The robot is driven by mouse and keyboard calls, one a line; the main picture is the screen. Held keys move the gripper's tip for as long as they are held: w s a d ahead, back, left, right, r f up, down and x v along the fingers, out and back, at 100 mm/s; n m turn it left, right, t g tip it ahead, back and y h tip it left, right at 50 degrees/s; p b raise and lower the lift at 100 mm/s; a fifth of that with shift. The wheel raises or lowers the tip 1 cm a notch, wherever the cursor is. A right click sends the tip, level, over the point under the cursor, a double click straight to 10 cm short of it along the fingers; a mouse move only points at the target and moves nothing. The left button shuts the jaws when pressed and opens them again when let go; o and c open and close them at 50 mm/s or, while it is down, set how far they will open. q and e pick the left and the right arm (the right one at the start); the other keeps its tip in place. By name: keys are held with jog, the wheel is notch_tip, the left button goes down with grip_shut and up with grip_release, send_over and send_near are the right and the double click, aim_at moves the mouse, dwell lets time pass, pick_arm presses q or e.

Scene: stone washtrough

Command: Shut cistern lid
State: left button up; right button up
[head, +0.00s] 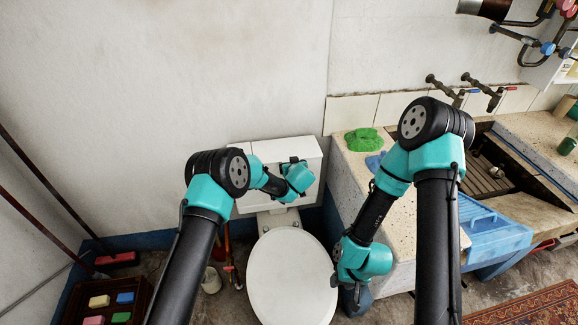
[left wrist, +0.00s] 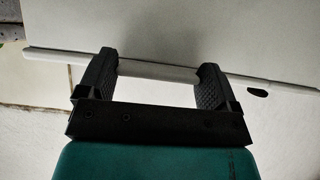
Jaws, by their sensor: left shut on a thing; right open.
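The white toilet cistern (head: 310,148) stands against the wall, behind the round white toilet seat cover (head: 290,272). My left gripper (head: 299,174) is at the cistern, partly hidden by its own wrist. In the left wrist view the left gripper (left wrist: 154,78) is shut on a thin white edge (left wrist: 160,70), which looks like part of the cistern lid (left wrist: 50,55). From these views I cannot tell how far the lid is raised. My right gripper (head: 353,296) is open and points down, right of the toilet seat cover, mostly hidden by its wrist.
A speckled stone washtrough (head: 358,160) stands close right of the toilet, with a green cloth (head: 363,139) and a blue cloth (head: 375,162) on it. A blue washboard-like piece (head: 495,235) is at its front. A dark crate (head: 75,300) with several coloured blocks stands at lower left.

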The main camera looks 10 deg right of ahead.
pick_arm(q)
jog(key=shift+a+f, duration=0.15)
jog(key=shift+f, duration=0.4)
jog(key=o, duration=1.1)
jog(key=shift+s, duration=0.2)
jog(key=v, duration=1.1)
jog(key=r+v, duration=0.1)
jog(key=v, duration=0.5)
jog(key=shift+r, duration=0.2)
